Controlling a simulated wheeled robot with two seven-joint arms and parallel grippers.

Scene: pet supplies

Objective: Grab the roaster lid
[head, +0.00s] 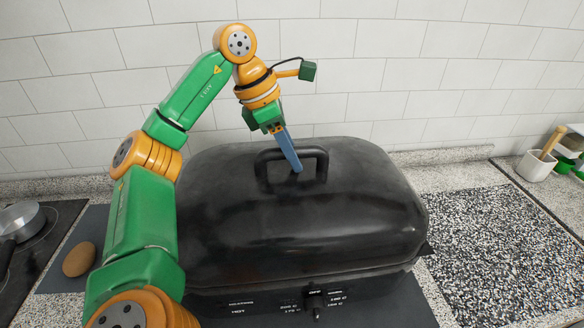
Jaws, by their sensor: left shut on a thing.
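The black roaster lid (330,220) sits on the roaster (240,303) in the middle of the head view and looks closed down on it. Its dark loop handle (321,165) rises from the top of the lid. My left gripper (296,168) reaches down from above, with its blue fingers at the handle. It is shut on the handle; the exact contact is partly hidden by the fingers. My right gripper does not show.
A brown oval object (79,259) lies at left beside a hob with a metal pan (20,218). A white pot (536,166) with a wooden-handled tool stands at far right. The speckled counter (490,240) right of the roaster is clear. A tiled wall stands close behind.

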